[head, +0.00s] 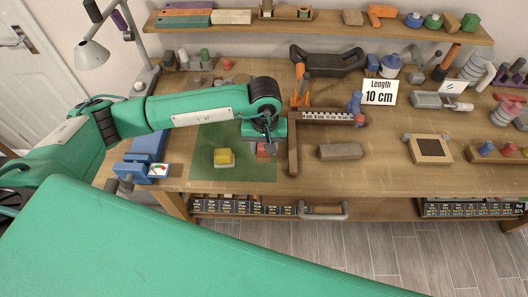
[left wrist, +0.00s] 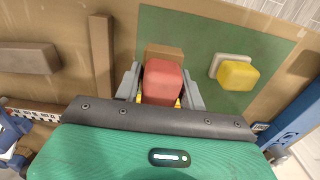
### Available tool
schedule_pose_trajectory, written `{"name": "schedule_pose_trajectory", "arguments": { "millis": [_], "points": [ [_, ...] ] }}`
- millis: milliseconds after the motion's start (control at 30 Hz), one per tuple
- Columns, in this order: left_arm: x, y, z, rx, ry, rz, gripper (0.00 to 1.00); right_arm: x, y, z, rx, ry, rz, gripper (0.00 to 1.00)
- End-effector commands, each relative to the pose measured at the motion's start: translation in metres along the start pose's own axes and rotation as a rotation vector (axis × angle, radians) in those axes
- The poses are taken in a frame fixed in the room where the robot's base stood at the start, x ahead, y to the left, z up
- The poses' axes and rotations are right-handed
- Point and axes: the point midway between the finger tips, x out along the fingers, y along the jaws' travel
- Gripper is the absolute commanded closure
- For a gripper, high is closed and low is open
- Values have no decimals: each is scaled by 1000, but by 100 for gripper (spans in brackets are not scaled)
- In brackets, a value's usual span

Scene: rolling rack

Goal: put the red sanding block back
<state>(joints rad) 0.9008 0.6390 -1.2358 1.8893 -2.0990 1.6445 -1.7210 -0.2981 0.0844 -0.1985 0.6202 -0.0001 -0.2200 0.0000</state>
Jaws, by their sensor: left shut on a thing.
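My left gripper (head: 264,150) reaches down over the green mat (head: 205,170) on the bench. It is shut on the red sanding block (left wrist: 162,82), which sits between the two fingers in the left wrist view. A brown piece (left wrist: 164,52) shows just beyond the red block; I cannot tell whether it is part of it. In the head view the red block (head: 264,149) is partly hidden by the gripper. A yellow block (head: 223,156) with a pale base lies on the mat to the left; it also shows in the left wrist view (left wrist: 238,75). My right gripper is not in view.
A wooden strip (head: 293,155) stands along the mat's right side, with a brown block (head: 340,151) beyond it. A ruler and a "Length 10 cm" sign (head: 380,92) are behind. A blue tool with a dial (head: 150,150) lies left. A framed dark pad (head: 431,148) lies right.

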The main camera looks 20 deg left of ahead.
Motion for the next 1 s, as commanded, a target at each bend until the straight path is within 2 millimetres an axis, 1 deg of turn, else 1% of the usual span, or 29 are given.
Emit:
{"name": "schedule_pose_trajectory", "arguments": {
  "millis": [33, 233, 400, 500, 733, 867, 900, 1000],
  "points": [
    [4, 0, 0, 0, -1, 1, 81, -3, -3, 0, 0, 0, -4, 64],
    [18, 0, 0, 0, -1, 0, 81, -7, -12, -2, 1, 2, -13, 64],
    [42, 1, 0, -1, -3, 1, 81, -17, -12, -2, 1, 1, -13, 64],
    [52, 1, 0, 0, -1, 2, 81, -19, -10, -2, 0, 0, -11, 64],
    [54, 1, 0, 0, 1, 2, 81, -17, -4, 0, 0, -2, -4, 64],
    [58, 1, 0, 1, 1, 2, 81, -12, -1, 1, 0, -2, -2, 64],
    [57, 1, 0, 1, 1, 1, 56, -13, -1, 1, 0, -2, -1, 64],
    [56, 1, 0, 0, 1, 1, 38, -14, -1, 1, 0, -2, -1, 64]
  ]
}}
